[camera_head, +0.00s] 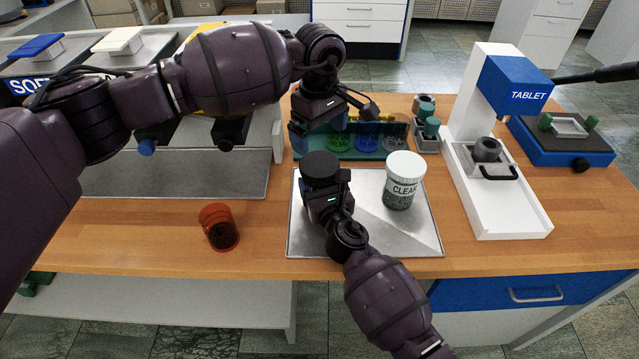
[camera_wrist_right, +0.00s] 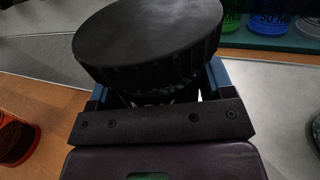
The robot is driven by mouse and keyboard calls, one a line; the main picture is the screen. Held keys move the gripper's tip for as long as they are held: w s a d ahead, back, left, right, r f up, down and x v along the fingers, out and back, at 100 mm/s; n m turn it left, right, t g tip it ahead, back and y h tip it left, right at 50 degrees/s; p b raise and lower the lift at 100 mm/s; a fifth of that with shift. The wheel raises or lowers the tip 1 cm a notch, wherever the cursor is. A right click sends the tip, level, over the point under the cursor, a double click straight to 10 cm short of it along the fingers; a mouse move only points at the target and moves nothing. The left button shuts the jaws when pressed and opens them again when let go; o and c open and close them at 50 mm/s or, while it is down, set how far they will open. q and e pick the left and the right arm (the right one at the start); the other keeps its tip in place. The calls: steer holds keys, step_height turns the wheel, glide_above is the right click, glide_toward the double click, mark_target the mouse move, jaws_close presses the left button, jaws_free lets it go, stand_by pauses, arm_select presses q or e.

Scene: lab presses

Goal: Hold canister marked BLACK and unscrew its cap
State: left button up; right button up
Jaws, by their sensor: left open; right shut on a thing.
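The canister marked BLACK stands on the grey metal tray (camera_head: 408,236), its black cap (camera_head: 320,168) on top. My right gripper (camera_head: 322,190) is shut on the canister's body below the cap and hides most of it. In the right wrist view the ribbed black cap (camera_wrist_right: 148,42) fills the top, with blue fingers on both sides under it; the label is mostly hidden. My left gripper (camera_head: 299,138) is open and empty, behind and above the cap, apart from it.
A canister marked CLEAR (camera_head: 403,182) with a white cap stands right of it on the tray. A red open cup (camera_head: 219,228) with dark contents stands to the left. A rack of coloured beakers (camera_head: 366,140) is behind; the TABLET press (camera_head: 505,150) stands right.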

mark_target(319, 164)
arm_select(q)
steer(key=shift+s+d+f, duration=0.1)
steer(key=shift+s+f, duration=0.05)
steer(key=shift+f, duration=0.1)
arm_select(e)
steer(key=shift+c, duration=1)
arm_select(q)
steer(key=m, duration=0.3)
steer(key=shift+d+r+m, duration=0.1)
steer(key=shift+m, duration=0.3)
steer(key=m, duration=0.3)
steer(key=shift+r, duration=0.2)
steer(key=shift+a+m, duration=0.2)
steer(key=shift+m, duration=0.9)
steer(key=shift+f, duration=4.05)
